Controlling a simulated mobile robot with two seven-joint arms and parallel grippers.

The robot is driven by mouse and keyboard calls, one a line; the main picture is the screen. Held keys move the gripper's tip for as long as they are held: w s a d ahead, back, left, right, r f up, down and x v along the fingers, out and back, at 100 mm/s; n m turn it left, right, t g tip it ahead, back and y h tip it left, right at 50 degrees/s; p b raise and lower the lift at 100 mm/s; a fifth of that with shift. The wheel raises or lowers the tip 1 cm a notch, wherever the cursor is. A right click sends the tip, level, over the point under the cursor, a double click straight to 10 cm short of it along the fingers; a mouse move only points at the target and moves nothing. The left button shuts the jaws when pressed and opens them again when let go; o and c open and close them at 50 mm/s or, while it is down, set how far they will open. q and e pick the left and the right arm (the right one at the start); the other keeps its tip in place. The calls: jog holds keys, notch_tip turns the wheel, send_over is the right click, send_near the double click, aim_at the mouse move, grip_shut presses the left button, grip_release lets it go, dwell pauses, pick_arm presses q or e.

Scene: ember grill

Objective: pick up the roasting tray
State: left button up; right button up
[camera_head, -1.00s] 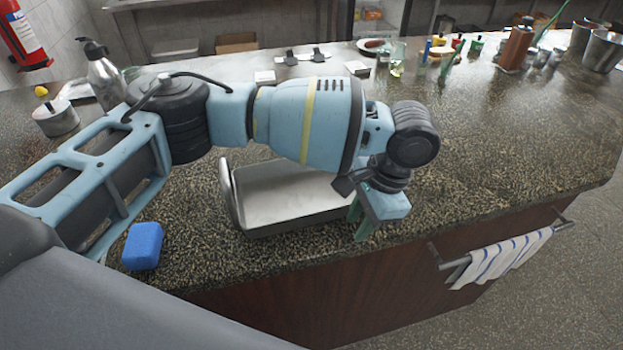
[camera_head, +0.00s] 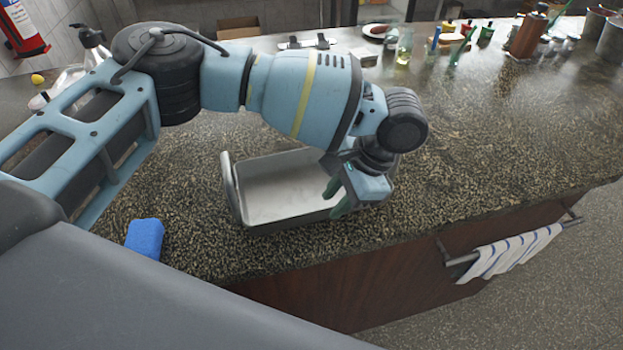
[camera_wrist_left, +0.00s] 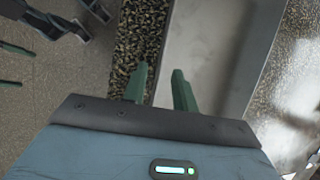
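The roasting tray (camera_head: 290,209) is a shallow grey metal tray on the counter close to its front edge, with a raised handle at its left end. It also shows in the left wrist view (camera_wrist_left: 210,50). My left gripper (camera_head: 336,198) is over the tray's near long side, right of its middle. Its green fingers (camera_wrist_left: 159,80) are apart, with the near rim running between them in the wrist view; contact cannot be told. My arm hides part of the tray's far and right sides. Two separate green fingers, apparently my right gripper's (camera_wrist_left: 18,66), show at the wrist view's left edge.
A blue sponge (camera_head: 145,238) lies left of the tray near the front edge. A striped towel (camera_head: 510,252) hangs on a rail below the counter. Bottles and pots stand along the back right. The counter right of the tray is clear.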

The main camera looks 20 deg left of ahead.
aim_at(325, 214)
pick_arm(q)
jog(key=shift+x, duration=2.25)
jog(key=shift+r, duration=0.1)
jog(key=shift+a, duration=0.1)
grip_shut()
